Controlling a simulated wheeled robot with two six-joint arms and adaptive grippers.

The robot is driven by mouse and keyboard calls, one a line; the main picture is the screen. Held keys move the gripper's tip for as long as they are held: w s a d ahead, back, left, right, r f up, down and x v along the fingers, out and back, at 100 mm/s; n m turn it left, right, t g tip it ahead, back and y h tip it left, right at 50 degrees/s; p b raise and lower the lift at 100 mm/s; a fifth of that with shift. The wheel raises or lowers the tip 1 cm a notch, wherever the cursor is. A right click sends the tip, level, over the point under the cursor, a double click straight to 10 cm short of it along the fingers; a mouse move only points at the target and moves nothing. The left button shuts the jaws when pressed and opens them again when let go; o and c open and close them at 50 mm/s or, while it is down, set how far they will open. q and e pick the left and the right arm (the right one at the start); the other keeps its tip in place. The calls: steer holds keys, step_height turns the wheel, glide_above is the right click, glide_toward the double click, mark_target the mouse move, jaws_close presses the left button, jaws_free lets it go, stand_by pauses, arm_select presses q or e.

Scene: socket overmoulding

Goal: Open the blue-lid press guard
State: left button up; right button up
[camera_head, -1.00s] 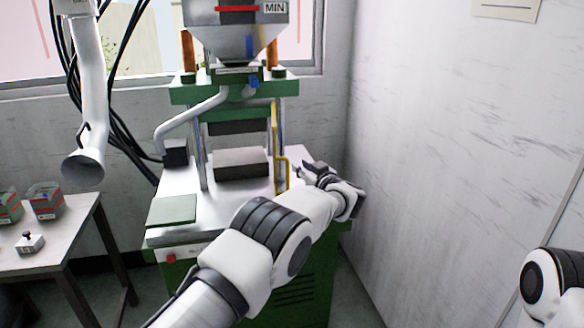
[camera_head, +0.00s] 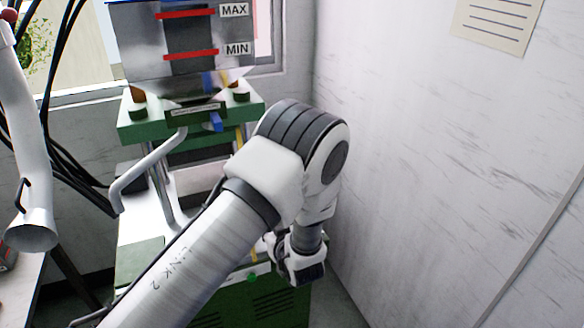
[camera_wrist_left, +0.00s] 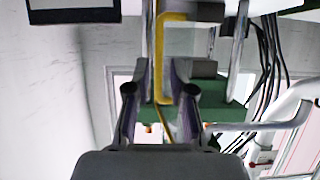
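The press (camera_head: 185,110) stands ahead, with a grey hopper (camera_head: 190,50) whose blue lid edge (camera_head: 130,2) just shows at the top of the head view. A yellow guard frame (camera_head: 240,138) shows in part on the press's right side, mostly hidden by my left arm. In the left wrist view, the yellow guard bar (camera_wrist_left: 159,60) runs between my spread fingers. My left gripper (camera_wrist_left: 158,96) is open there; whether it touches the bar cannot be told. In the head view, its wrist hangs low at the press's right, fingers hidden. My right gripper is out of view.
A marbled wall (camera_head: 420,150) stands close on the right, with a posted notice (camera_head: 497,25). A grey pipe (camera_head: 145,170) bends at the press's left. Black cables and a white duct (camera_head: 28,170) hang at the far left. A table edge (camera_head: 30,275) shows at the lower left.

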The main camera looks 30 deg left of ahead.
arm_select(q)
step_height(320, 180, up, 5)
steer(key=p, duration=0.1)
steer(key=p+x, duration=0.3)
steer(key=x, duration=0.5)
steer(key=shift+r, duration=0.15)
steer(key=shift+a, duration=0.15)
steer(key=shift+s+d+r, duration=0.15)
steer(key=shift+d, duration=0.15)
steer(key=c, duration=0.4)
jaws_close()
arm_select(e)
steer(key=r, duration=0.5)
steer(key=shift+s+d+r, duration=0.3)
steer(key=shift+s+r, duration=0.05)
